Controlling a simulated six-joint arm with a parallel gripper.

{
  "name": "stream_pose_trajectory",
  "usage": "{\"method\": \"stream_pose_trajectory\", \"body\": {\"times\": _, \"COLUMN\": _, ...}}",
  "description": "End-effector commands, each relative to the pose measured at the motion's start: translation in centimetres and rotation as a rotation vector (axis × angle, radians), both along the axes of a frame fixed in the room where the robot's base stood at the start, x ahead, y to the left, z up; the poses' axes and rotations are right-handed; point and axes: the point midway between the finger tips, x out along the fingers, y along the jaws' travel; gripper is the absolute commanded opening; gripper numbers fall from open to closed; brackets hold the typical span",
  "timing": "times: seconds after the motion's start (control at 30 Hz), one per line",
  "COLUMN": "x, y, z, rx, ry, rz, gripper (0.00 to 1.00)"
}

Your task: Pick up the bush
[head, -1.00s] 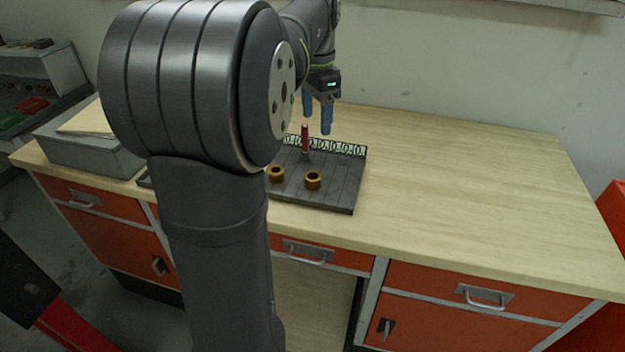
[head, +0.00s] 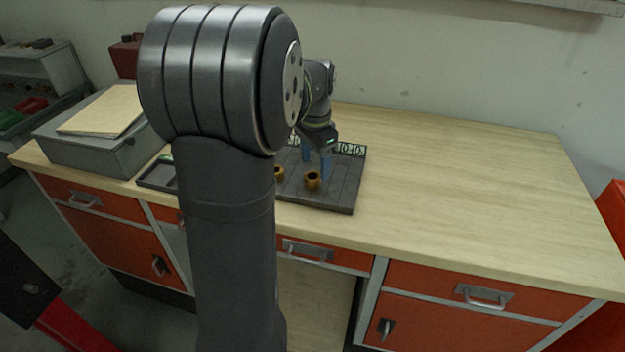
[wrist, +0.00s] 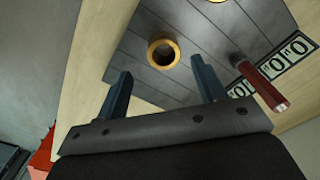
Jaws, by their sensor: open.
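Two brass-coloured ring bushes stand on a dark grey slatted board (head: 341,197). The right bush (head: 312,181) is in full view in the head view, while the left bush (head: 279,173) is partly hidden behind my arm. My gripper (head: 316,167) is open and low over the board, close to the right bush. In the wrist view one bush (wrist: 163,51) lies just beyond the gap between my open fingertips (wrist: 160,70), with nothing held. A second bush (wrist: 217,1) is cut off at the top edge.
A red-handled pin (wrist: 262,88) stands close to the right finger in the wrist view. A strip of 0 marks (head: 350,150) runs along the board's back edge. A grey box (head: 95,145) and a small dark tray (head: 157,175) are at left. The right worktop (head: 470,190) is clear.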

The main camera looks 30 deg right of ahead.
Motion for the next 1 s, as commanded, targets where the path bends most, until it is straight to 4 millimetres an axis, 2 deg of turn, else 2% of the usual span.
{"method": "stream_pose_trajectory", "body": {"times": 0.3, "x": 0.6, "y": 0.4, "z": -4.3, "rx": 0.002, "ry": 0.003, "rz": 0.000, "gripper": 0.64}}
{"method": "stream_pose_trajectory", "body": {"times": 0.57, "x": 0.6, "y": 0.4, "z": -4.7, "rx": 0.001, "ry": 0.001, "rz": 0.000, "gripper": 0.64}}
{"method": "stream_pose_trajectory", "body": {"times": 0.6, "x": 0.6, "y": 0.4, "z": -4.7, "rx": 0.001, "ry": 0.001, "rz": 0.000, "gripper": 0.62}}
{"method": "stream_pose_trajectory", "body": {"times": 0.87, "x": 0.6, "y": 0.4, "z": -4.7, "rx": 0.001, "ry": 0.001, "rz": 0.000, "gripper": 0.11}}
{"method": "stream_pose_trajectory", "body": {"times": 1.0, "x": 0.6, "y": 0.4, "z": -4.7, "rx": 0.001, "ry": 0.001, "rz": 0.000, "gripper": 0.10}}
